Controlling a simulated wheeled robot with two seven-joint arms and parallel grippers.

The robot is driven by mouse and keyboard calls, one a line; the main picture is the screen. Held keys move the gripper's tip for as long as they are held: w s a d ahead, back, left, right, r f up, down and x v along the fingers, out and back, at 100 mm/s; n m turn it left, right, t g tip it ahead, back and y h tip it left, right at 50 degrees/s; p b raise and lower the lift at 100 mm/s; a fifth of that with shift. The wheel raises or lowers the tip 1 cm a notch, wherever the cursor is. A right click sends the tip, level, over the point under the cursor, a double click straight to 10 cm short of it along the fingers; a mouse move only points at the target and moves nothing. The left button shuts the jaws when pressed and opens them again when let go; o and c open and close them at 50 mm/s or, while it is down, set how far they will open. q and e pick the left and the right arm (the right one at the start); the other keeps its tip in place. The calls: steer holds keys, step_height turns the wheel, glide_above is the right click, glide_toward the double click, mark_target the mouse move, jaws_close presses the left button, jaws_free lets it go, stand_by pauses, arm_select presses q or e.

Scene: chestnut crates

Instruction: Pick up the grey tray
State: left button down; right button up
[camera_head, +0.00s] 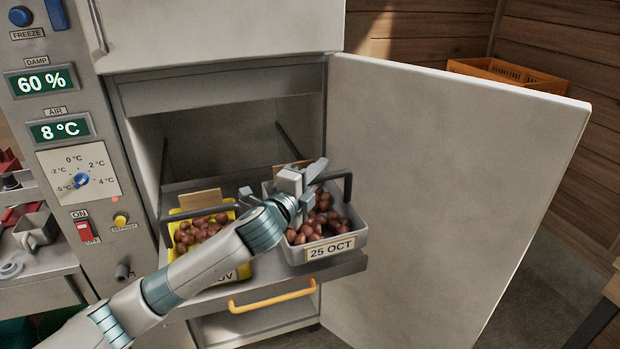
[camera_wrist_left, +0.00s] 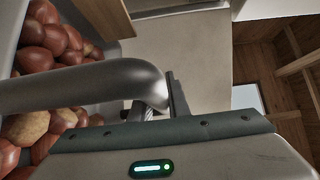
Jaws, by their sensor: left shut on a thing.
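The grey tray (camera_head: 291,256), labelled 25 OCT, holds brown chestnuts (camera_head: 318,222) and sits at the front right of the pulled-out shelf. Its dark handle (camera_head: 348,185) arches over it. My left gripper (camera_head: 303,180) is above the tray, shut on this handle. In the left wrist view the handle (camera_wrist_left: 75,88) runs in from the left to the gripper's jaw (camera_wrist_left: 170,130), with chestnuts (camera_wrist_left: 45,45) beside it. My gripper hides the middle of the handle in the head view. My right gripper is in neither view.
A yellow tray (camera_head: 246,270) of chestnuts stands close on the left, partly behind my arm. The open cabinet door (camera_head: 440,190) stands close on the right. A yellow drawer handle (camera_head: 272,301) is below. An orange crate (camera_head: 510,72) is behind the door.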

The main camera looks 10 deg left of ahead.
arm_select(q)
steer(key=shift+s+d+r+b, duration=0.5)
steer(key=shift+s+d+r, duration=1.05)
steer(key=shift+s+d, duration=0.1)
steer(key=shift+a, duration=0.1)
steer(key=c, duration=2.2)
jaws_free()
jaws_close()
steer(key=shift+f, duration=0.1)
